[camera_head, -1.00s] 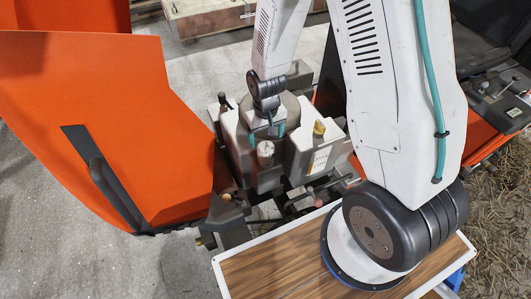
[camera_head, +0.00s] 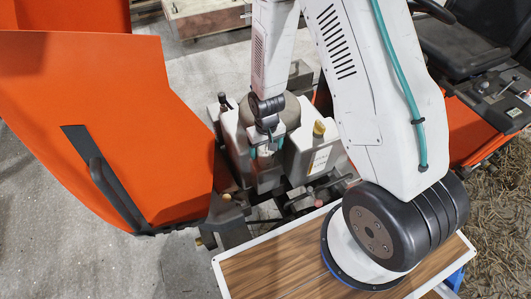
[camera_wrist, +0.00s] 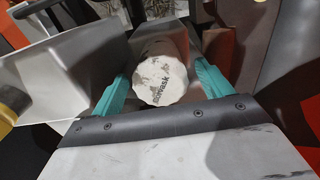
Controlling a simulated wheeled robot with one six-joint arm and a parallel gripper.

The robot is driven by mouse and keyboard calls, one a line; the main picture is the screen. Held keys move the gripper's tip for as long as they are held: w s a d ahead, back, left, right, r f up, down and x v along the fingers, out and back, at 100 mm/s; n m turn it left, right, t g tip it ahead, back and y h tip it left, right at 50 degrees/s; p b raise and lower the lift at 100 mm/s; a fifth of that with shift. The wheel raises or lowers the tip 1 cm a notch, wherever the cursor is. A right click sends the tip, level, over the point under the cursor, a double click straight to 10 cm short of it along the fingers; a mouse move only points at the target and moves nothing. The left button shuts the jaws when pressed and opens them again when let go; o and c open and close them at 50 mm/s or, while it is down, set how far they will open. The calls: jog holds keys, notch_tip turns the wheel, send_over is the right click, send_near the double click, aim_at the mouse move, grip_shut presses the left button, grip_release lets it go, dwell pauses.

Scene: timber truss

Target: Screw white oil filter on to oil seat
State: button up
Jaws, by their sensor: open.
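A large orange panel (camera_head: 110,130) stands open on the left. White tanks (camera_head: 312,150) with a yellow cap (camera_head: 319,128) crowd close to my gripper. A wood-grain board (camera_head: 275,268) lies in front. Grey floor (camera_head: 185,265) is clear at lower left.

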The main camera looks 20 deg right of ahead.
jog(key=n, duration=1)
jog(key=shift+n, duration=0.9)
jog(key=n, duration=1)
